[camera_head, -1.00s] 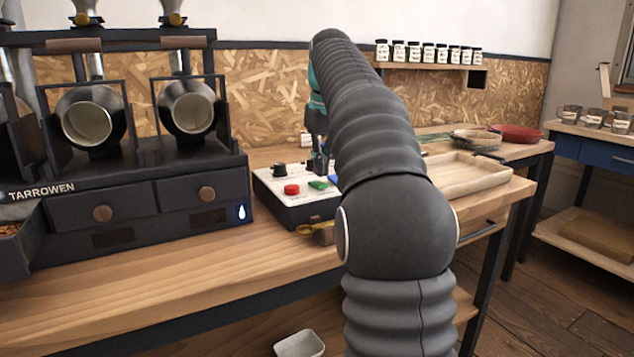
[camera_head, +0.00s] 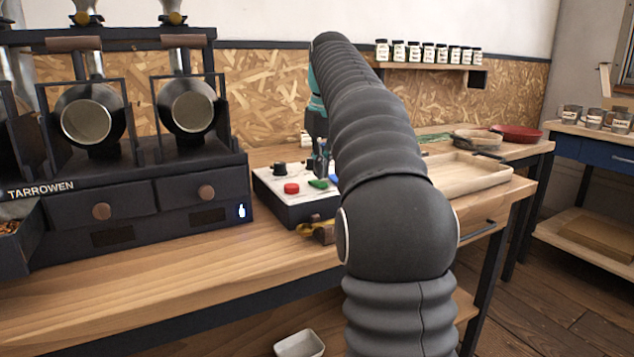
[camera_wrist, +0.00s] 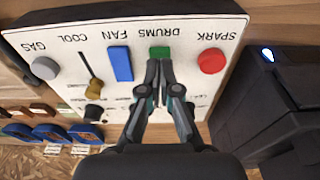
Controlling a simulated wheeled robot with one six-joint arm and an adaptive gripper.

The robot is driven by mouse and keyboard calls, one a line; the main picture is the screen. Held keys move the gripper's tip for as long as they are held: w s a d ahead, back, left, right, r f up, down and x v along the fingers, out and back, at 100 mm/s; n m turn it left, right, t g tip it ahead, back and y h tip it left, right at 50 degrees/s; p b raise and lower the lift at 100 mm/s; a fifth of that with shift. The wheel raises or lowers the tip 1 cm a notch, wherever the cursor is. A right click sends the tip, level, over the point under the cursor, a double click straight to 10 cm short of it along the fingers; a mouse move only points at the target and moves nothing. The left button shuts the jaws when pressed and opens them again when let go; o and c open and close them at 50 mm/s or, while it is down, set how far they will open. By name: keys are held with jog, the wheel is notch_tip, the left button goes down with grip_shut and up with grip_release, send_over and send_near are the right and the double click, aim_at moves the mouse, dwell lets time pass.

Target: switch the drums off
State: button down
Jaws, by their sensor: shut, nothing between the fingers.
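A white-topped control box (camera_head: 275,186) stands on the bench right of the roaster. In the wrist view its panel (camera_wrist: 208,32) appears upside down, with a green DRUMS switch (camera_wrist: 160,52) between the blue FAN switch (camera_wrist: 120,64) and the red SPARK button (camera_wrist: 211,61). My gripper (camera_wrist: 160,66) is shut and empty, its fingertips over the near edge of the green switch, hiding part of it. I cannot tell whether they touch. In the head view my gripper (camera_head: 321,165) is just above the green switch (camera_head: 318,184).
The panel also has a grey GAS button (camera_wrist: 45,68) and a COOL slider (camera_wrist: 93,87). The black roaster (camera_head: 130,195) has a lit white-blue mark at its lower right. A wooden tray (camera_head: 470,178) lies right of my arm. The front of the bench is clear.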

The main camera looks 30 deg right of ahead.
aim_at(321, 183)
jog(key=shift+f+b, duration=0.5)
jog(key=shift+f, duration=0.25)
dwell(0.4)
notch_tip(321, 183, up, 3)
jog(key=p, duration=0.3)
jog(key=shift+r+p, duration=0.45)
jog(key=shift+r, duration=1.55)
jog(key=shift+s, duration=0.1)
